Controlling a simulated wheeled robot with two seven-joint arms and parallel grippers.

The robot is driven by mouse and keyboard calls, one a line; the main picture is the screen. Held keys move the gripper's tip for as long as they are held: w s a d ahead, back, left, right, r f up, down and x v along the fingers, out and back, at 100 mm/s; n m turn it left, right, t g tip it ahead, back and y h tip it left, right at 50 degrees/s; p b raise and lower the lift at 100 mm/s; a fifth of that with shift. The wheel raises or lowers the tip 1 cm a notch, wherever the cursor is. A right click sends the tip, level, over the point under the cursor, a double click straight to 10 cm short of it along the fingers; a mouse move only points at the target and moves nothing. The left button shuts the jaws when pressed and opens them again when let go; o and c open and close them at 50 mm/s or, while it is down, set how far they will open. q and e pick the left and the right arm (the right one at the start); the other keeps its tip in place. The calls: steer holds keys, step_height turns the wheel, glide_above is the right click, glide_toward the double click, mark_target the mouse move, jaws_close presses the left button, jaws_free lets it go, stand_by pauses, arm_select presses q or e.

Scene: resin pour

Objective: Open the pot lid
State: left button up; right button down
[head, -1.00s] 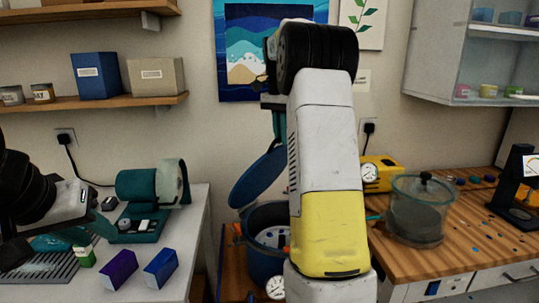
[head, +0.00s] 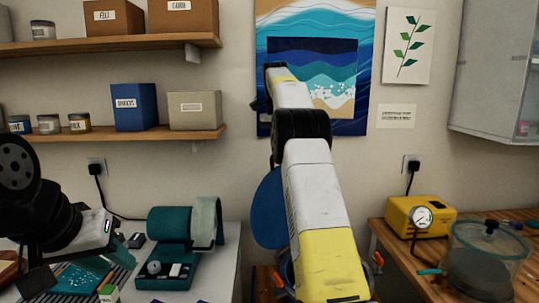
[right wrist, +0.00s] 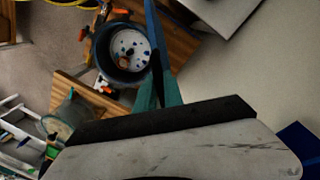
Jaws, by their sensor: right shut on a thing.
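The blue pot lid (head: 268,208) stands raised, its round face showing left of my right arm in the head view. The pot (head: 287,272) is below it, mostly hidden behind that arm. In the right wrist view the pot (right wrist: 97,50) is open, with a pale inside holding blue bits and an orange piece. The lid shows nearly edge-on there (right wrist: 152,22), beside the pot mouth. My right gripper (right wrist: 158,88), with teal fingers, is shut on the lid; the head view hides it. My left gripper (head: 78,268) is open and empty at the far left, away from the pot.
A yellow gauge box (head: 408,213) and a clear lidded vessel (head: 485,262) stand on the right bench. A teal roll device (head: 178,250) is on the left table. Shelves (head: 130,138) hold boxes and jars. A picture (head: 345,105) hangs behind my right arm.

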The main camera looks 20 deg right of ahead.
steer(key=shift+w+a+f, duration=0.15)
steer(key=shift+w+a, duration=0.3)
steer(key=shift+w, duration=0.15)
steer(key=c, duration=1.5)
jaws_free()
steer(key=shift+d, duration=0.1)
steer(key=shift+s, duration=0.1)
